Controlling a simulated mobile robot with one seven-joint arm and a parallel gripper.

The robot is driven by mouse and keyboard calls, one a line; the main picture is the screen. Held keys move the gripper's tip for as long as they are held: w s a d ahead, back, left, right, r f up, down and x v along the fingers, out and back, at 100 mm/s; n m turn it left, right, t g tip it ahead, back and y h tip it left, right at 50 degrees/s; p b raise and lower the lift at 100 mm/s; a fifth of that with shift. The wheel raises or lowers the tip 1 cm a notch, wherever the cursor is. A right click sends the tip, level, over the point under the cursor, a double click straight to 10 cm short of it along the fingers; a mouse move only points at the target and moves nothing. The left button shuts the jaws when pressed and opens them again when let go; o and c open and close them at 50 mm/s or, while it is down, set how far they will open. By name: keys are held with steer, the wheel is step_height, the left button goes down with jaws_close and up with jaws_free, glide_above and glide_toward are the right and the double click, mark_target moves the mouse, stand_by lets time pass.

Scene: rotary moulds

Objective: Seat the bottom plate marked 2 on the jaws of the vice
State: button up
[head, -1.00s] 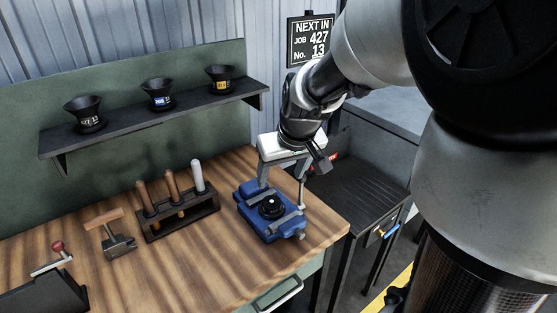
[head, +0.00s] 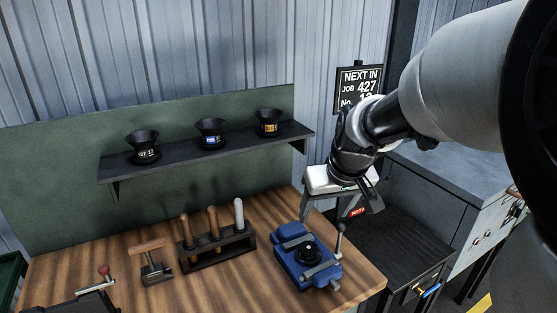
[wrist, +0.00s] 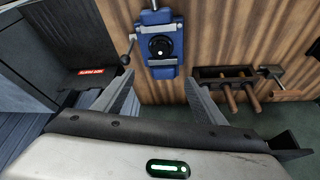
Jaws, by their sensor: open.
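The blue vice (head: 290,272) stands on the bench near its right end; it is also at the top of the wrist view (wrist: 164,72). A small round black disc (head: 307,251) with a pale centre lies flat across the vice, between its grey jaws; it also shows in the wrist view (wrist: 160,46). It appears to be the bottom plate, but I cannot read a mark on it. My gripper (head: 323,208) is open and empty, above and to the right of the vice. In the wrist view its two fingers (wrist: 161,92) are spread apart, clear of the disc.
A rack (head: 217,250) with several handled tools stands left of the vice, with a wooden-handled tool (head: 150,262) beyond it. A shelf (head: 205,157) above carries three black funnel-shaped moulds. A dark slatted stand (head: 400,262) with a red label is at the right.

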step_height(320, 180, up, 5)
steer(key=p, duration=0.3)
steer(key=shift+f, duration=0.2)
